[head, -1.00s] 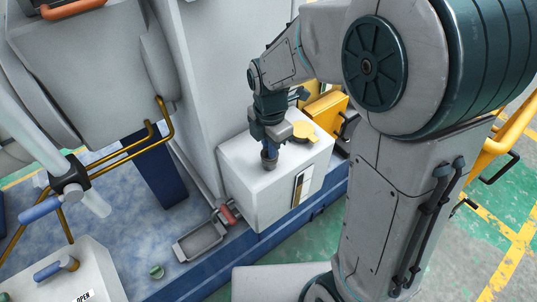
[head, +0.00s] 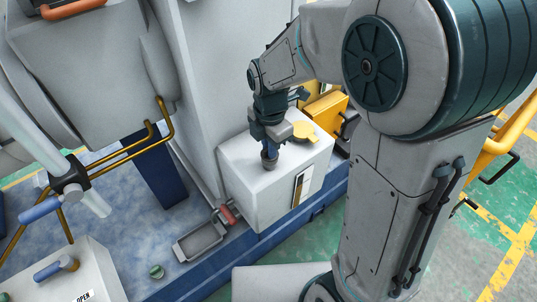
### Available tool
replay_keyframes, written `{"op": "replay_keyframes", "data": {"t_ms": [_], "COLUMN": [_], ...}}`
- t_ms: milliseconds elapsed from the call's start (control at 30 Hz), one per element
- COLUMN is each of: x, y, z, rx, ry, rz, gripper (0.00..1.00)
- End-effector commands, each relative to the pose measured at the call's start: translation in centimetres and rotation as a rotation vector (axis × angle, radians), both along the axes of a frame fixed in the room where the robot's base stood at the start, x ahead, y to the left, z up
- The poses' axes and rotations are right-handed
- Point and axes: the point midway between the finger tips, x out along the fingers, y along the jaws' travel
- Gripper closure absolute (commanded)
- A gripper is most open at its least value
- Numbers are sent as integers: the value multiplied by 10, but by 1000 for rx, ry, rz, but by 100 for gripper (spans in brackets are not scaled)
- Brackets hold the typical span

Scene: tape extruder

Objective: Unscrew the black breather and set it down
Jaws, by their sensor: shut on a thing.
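The black breather (head: 269,163) stands upright on top of the white box-shaped tank (head: 241,182); only its lower, dark grey part shows below my fingers. My gripper (head: 269,148) points straight down over it and is shut on its upper part. The gripper hides the top of the breather. Whether the breather's base still touches the tank top cannot be told for sure, but it looks seated there.
A yellow cap (head: 305,132) sits on the tank top just right of my gripper. A yellow box (head: 325,110) stands behind. A shallow grey tray (head: 199,240) with a red-handled part (head: 228,214) lies left of the tank on the blue deck (head: 140,222). A tall grey housing rises behind.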

Motion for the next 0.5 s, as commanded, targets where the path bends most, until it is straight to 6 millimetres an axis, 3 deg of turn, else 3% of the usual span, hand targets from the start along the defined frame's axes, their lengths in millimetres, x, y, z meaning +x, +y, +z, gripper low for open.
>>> {"op": "replay_keyframes", "data": {"t_ms": [333,500], "x": [0,1], "y": [0,-1], "z": [0,-1], "rx": [1,0], "ry": [-1,-1], "rz": [24,197], "gripper": [100,100]}}
